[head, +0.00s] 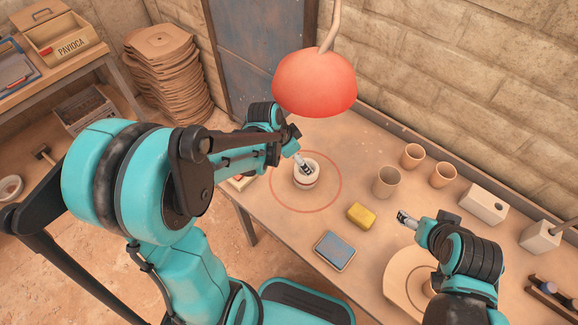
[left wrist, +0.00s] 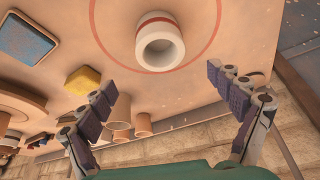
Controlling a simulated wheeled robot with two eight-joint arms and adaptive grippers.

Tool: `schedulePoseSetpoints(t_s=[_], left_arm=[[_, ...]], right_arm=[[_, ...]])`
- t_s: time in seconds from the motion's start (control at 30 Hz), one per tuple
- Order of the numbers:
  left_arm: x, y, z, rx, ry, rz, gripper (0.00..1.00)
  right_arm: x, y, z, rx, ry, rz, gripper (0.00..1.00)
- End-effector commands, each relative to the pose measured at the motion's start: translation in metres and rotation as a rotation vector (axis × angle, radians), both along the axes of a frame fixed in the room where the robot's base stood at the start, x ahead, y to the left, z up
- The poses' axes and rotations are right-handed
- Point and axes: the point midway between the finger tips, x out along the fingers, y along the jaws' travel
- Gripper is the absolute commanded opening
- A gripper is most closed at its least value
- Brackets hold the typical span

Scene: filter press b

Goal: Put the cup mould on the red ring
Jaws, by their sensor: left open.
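The cup mould (head: 307,181) is a white hollow cylinder with a reddish band. It stands upright on the table inside the thin red ring (head: 341,184), near its middle. In the left wrist view the mould (left wrist: 160,45) shows its open end, with the red ring (left wrist: 98,49) around it. My left gripper (head: 304,166) is over the mould in the head view. In the left wrist view its fingers (left wrist: 163,86) are spread wide, with nothing between them and apart from the mould. My right gripper (head: 406,218) is over the table at the right; its fingers are too small to judge.
A yellow sponge (head: 361,215), a blue pad (head: 335,250) and several clay cups (head: 386,182) are to the right of the ring. A round wheel (head: 405,278) is near the front. A red lamp (head: 315,84) hangs above the table's back. A white block (head: 484,206) stands farther right.

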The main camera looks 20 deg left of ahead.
Motion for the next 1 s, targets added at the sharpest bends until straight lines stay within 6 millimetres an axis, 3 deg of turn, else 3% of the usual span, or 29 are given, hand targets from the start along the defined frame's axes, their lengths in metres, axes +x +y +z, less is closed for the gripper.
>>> schedulePoseSetpoints(t_s=[0.3, 0.43, 0.7, 1.0], left_arm=[[-0.065, -0.001, 0.071, 0.002, -0.073, 0.325, 0.92], [-0.096, 0.001, 0.089, -0.02, -0.126, 0.469, 0.92], [-0.133, 0.006, 0.101, -0.075, -0.203, 0.645, 0.92], [-0.136, 0.006, 0.102, -0.086, -0.213, 0.668, 0.92]], right_arm=[[0.0, 0.0, 0.0, 0.0, 0.0, 0.0, 0.74], [0.0, 0.0, 0.0, 0.0, 0.0, 0.0, 0.74], [0.0, 0.0, 0.0, 0.0, 0.0, 0.0, 0.74], [0.0, 0.0, 0.0, 0.0, 0.0, 0.0, 0.74]])
